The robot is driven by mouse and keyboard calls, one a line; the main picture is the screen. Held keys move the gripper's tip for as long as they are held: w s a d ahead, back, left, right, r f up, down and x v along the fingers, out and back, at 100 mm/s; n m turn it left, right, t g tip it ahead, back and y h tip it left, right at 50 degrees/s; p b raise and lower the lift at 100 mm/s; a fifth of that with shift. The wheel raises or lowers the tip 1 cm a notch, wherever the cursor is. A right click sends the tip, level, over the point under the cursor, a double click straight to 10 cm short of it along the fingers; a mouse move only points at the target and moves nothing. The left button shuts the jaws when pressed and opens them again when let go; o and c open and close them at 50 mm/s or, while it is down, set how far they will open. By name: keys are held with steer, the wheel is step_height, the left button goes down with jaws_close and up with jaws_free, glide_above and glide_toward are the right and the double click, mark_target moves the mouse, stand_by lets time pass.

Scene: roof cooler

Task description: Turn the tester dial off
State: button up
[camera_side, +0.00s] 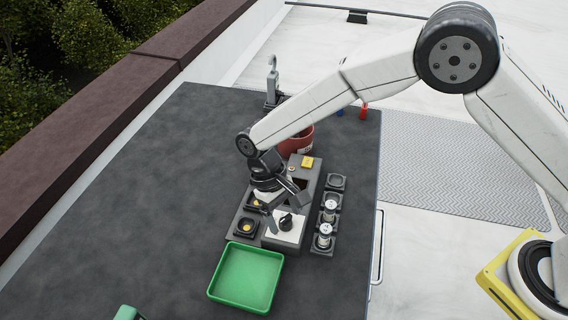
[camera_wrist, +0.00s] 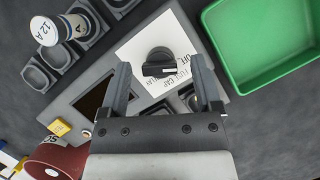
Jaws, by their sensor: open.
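The tester is a grey box with a white label plate (camera_side: 284,234). Its black dial (camera_side: 286,222) sits on that plate, and in the wrist view the dial (camera_wrist: 161,62) has a raised grip bar with a white mark. The plate's printing is only partly readable. My gripper (camera_side: 272,206) is above the tester, just behind the dial in the side view. In the wrist view my gripper (camera_wrist: 163,88) has its two fingers apart, with the dial between and beyond their tips. I cannot tell whether either finger touches the dial. Nothing is held.
A green tray (camera_side: 212,292) lies in front of the tester. Round sockets on the right hold white-topped cylinders (camera_side: 324,235); sockets on the left hold yellow-topped ones (camera_side: 246,226). A yellow block (camera_side: 307,162) and red container (camera_side: 296,141) are behind. The mat's left side is clear.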

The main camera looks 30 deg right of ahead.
steer(key=v, duration=0.7)
steer(key=shift+r, duration=0.15)
steer(key=shift+w, duration=0.15)
steer(key=s+d+r+m+t+y, duration=0.1)
steer(key=s+d+r+m+t, duration=0.15)
steer(key=d, duration=1.25)
steer(key=s+d+t, duration=0.4)
steer(key=s+d, duration=0.6)
steer(key=d, duration=0.1)
steer(key=shift+s+d+r+m, duration=0.15)
steer(key=shift+d+r+m, duration=0.2)
steer(key=shift+d, duration=0.05)
